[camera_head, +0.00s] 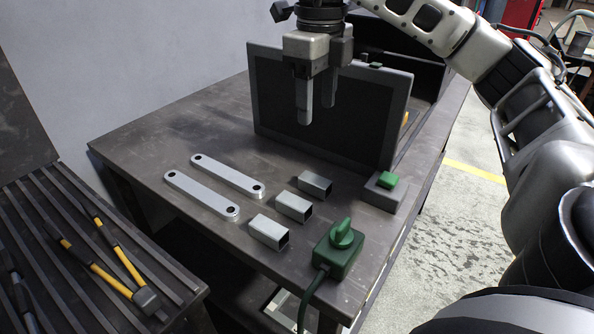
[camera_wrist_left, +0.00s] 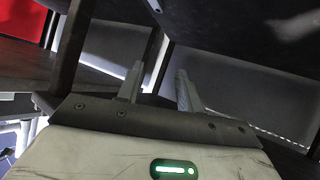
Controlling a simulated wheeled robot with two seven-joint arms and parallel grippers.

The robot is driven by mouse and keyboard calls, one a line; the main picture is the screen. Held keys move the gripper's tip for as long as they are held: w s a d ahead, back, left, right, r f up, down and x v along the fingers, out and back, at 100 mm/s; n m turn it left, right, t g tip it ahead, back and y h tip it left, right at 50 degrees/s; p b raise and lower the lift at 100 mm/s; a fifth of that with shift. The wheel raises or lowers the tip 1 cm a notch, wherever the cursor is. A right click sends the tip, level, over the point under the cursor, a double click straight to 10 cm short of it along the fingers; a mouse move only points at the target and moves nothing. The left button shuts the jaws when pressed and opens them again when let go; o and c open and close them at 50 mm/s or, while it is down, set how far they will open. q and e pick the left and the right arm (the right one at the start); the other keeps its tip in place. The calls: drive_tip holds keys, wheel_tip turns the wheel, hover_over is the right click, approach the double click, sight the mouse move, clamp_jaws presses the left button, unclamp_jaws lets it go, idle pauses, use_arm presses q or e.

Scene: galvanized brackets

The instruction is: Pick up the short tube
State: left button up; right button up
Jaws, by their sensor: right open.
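Three short square metal tubes lie on the dark table (camera_head: 140,140): a near one (camera_head: 266,231), a middle one (camera_head: 293,207) and a far one (camera_head: 315,184). They form a diagonal row with their open ends facing right. My right gripper (camera_head: 317,111) hangs from above with its fingers apart and empty. It is above the table behind the tubes, in front of the dark panel, touching none of them. My left gripper (camera_wrist_left: 158,80) shows only in the left wrist view, its two fingers apart with nothing between them. No tube shows in that view.
Two flat metal bars (camera_head: 202,195) with end holes lie left of the tubes. A green switch box (camera_head: 338,250) with a cable stands at the front edge. A grey block with a green top (camera_head: 384,191) is at right. A framed dark panel (camera_head: 330,130) stands behind.

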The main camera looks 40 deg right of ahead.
drive_tip(key=b, duration=0.4)
hover_over(316, 179)
wheel_tip(316, 179, down, 6)
drive_tip(key=f, duration=0.2)
drive_tip(key=f+b, duration=0.1)
drive_tip(key=shift+s+a+f, duration=0.25)
drive_tip(key=shift+a+f, duration=0.05)
drive_tip(key=shift+f, duration=0.45)
drive_tip(key=f, duration=0.5)
drive_tip(key=shift+w+d+b, duration=0.25)
drive_tip(key=shift+w+b, duration=0.05)
drive_tip(key=shift+b, duration=0.1)
use_arm(q)
drive_tip(key=f, duration=0.1)
drive_tip(key=s+f, duration=0.1)
drive_tip(key=f, duration=0.1)
drive_tip(key=shift+s+d+t, duration=0.15)
drive_tip(key=shift+d+t, duration=0.05)
drive_tip(key=shift+t, duration=0.1)
use_arm(e)
drive_tip(key=c, duration=1.1)
